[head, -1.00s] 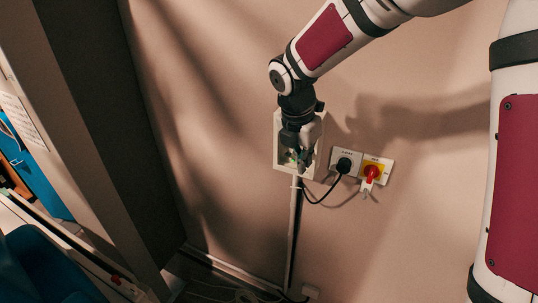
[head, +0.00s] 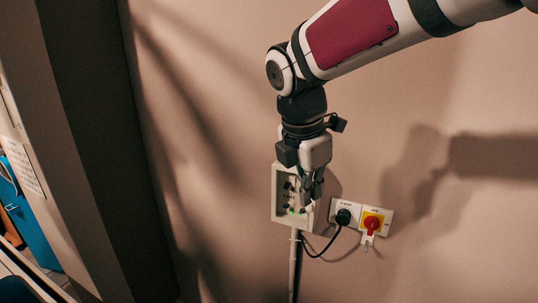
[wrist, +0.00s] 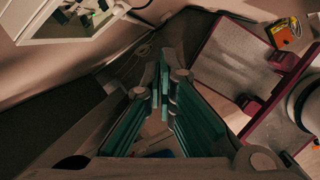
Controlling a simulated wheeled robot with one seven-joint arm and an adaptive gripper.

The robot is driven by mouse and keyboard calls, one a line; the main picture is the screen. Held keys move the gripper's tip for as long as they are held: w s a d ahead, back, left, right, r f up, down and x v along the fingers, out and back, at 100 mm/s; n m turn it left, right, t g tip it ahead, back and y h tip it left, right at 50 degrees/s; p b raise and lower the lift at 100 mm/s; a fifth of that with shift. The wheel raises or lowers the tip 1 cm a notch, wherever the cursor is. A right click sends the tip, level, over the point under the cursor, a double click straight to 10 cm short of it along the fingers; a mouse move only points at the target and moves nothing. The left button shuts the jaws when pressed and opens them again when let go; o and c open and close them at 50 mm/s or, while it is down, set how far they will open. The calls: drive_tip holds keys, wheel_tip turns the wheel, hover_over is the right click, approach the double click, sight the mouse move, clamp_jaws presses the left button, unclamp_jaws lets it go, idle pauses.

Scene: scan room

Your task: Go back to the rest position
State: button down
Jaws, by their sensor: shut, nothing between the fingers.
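My gripper (head: 311,190) points downward in the head view, in front of the right part of a pale wall box (head: 284,211). Its fingers look closed together with nothing between them. In the wrist view the greenish finger pads of my gripper (wrist: 162,85) meet at the middle of the picture. The wall box shows at the top left of the wrist view (wrist: 62,30), apart from the fingers. Part of its front, with small knobs and a green light, is hidden behind my gripper in the head view.
Right of the box are a socket with a black plug (head: 344,216) and a yellow plate with a red rotary switch (head: 372,223). A black cable hangs below. A dark door frame (head: 95,120) stands at left. The wall at right is bare.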

drive_tip(key=s+d+m+t+y, duration=0.1)
drive_tip(key=s+d+m, duration=0.3)
drive_tip(key=s+m, duration=0.5)
drive_tip(key=s+d+m+t+y, duration=0.1)
drive_tip(key=s+d+m+t, duration=0.1)
drive_tip(key=s+d+m, duration=0.3)
drive_tip(key=shift+s+r+m+b, duration=0.35)
drive_tip(key=shift+s+m, duration=1.75)
drive_tip(key=shift+m, duration=2.6)
